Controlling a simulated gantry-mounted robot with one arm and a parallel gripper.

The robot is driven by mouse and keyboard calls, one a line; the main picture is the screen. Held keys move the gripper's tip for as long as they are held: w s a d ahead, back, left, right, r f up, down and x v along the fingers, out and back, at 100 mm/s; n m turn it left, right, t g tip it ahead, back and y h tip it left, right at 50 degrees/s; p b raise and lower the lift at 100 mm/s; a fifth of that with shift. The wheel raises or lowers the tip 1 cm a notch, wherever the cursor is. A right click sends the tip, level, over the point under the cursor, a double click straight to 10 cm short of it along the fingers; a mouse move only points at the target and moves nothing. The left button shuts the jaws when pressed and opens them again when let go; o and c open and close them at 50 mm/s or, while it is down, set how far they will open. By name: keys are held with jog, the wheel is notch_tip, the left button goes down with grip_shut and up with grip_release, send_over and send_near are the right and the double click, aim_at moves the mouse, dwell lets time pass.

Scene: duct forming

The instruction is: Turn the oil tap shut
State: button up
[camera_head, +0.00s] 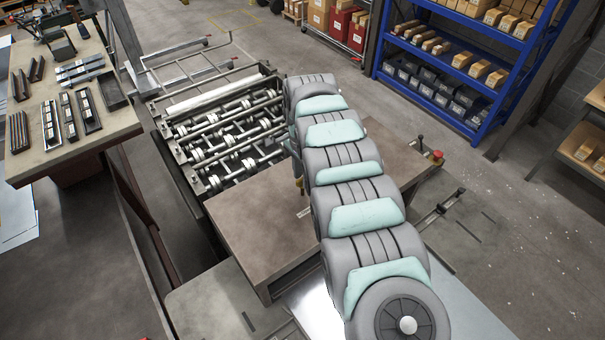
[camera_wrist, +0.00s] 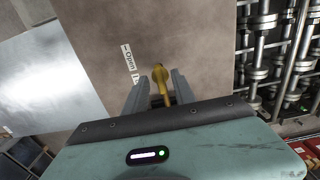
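The oil tap (camera_wrist: 159,74) is a yellow lever with a rounded end, on the brown machine housing in the wrist view. My gripper (camera_wrist: 160,88) is open, with one grey finger on each side of the lever and gaps visible beside it. The lever's lower part runs back toward the gripper body, which hides its base. A white "Open" label (camera_wrist: 129,57) lies left of the lever; a second label beside it is mostly hidden by the left finger. In the head view a small yellow bit of the tap (camera_head: 299,185) shows beside my arm, which hides my gripper.
The roller-forming machine (camera_head: 232,135) with its rows of rollers stands left of my arm. A bare metal sheet (camera_wrist: 40,85) lies at the left in the wrist view. A workbench (camera_head: 105,130) with metal parts is at far left, and a blue shelf (camera_head: 480,75) at back right.

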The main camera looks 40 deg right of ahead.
grip_shut()
dwell(0.4)
